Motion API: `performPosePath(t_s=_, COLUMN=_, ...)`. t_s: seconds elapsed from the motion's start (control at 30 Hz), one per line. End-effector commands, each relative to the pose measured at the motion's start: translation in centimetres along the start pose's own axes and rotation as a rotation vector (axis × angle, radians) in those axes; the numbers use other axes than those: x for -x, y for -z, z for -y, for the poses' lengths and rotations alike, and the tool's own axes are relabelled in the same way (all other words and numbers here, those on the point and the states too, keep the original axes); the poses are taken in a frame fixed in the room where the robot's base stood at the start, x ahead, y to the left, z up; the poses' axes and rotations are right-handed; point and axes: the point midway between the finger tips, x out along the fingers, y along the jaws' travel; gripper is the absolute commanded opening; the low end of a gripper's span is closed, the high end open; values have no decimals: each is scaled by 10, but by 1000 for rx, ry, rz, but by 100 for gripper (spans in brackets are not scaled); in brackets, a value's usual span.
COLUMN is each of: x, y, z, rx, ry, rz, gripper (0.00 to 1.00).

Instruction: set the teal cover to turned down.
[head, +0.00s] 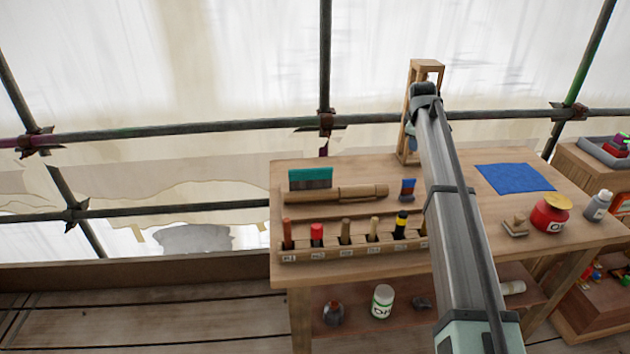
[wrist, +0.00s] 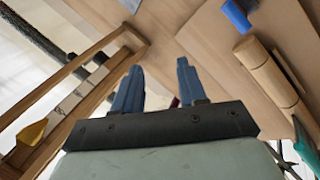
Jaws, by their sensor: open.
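The only clearly teal thing I see is a flat piece with a teal upper part and a grey lower part (head: 310,178), standing at the back left of the bench; I cannot tell whether it is the teal cover. Its teal edge also seems to show at the right of the wrist view (wrist: 305,150). My gripper (wrist: 158,66) is open and empty, with two blue fingers spread apart. It is beside a tall wooden frame (head: 426,67), which shows at the left in the wrist view (wrist: 75,68). My arm hides part of the frame and bench in the head view.
A wooden roll (head: 335,194) and a small blue-and-red piece (head: 408,189) lie left of my arm. A rack (head: 345,250) holds several tools along the front. A blue cloth (head: 515,178), red pot (head: 550,215) and grey bottle (head: 597,206) are right of it.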

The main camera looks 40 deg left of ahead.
Motion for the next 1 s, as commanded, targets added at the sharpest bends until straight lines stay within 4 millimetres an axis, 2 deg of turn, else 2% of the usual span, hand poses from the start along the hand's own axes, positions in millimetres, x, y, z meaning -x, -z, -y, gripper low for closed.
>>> performPosePath(t_s=0.03, x=8, y=33, z=18, rx=67, ry=46, rz=-9, gripper=41)
performPosePath(t_s=0.2, x=38, y=118, z=85, rx=296, ry=202, rz=-30, gripper=41)
performPosePath(t_s=0.3, x=60, y=161, z=125, rx=429, ry=289, rz=-46, gripper=41)
performPosePath(t_s=0.4, x=80, y=195, z=162, rx=548, ry=364, rz=-62, gripper=41)
performPosePath(t_s=0.5, x=96, y=218, z=189, rx=638, ry=421, rz=-74, gripper=41)
performPosePath(t_s=0.6, x=107, y=232, z=207, rx=698, ry=458, rz=-83, gripper=41)
performPosePath(t_s=0.7, x=112, y=238, z=216, rx=728, ry=477, rz=-87, gripper=41)
performPosePath(t_s=0.87, x=106, y=238, z=224, rx=737, ry=483, rz=-88, gripper=41)
performPosePath(t_s=1.0, x=88, y=236, z=233, rx=735, ry=483, rz=-88, gripper=41)
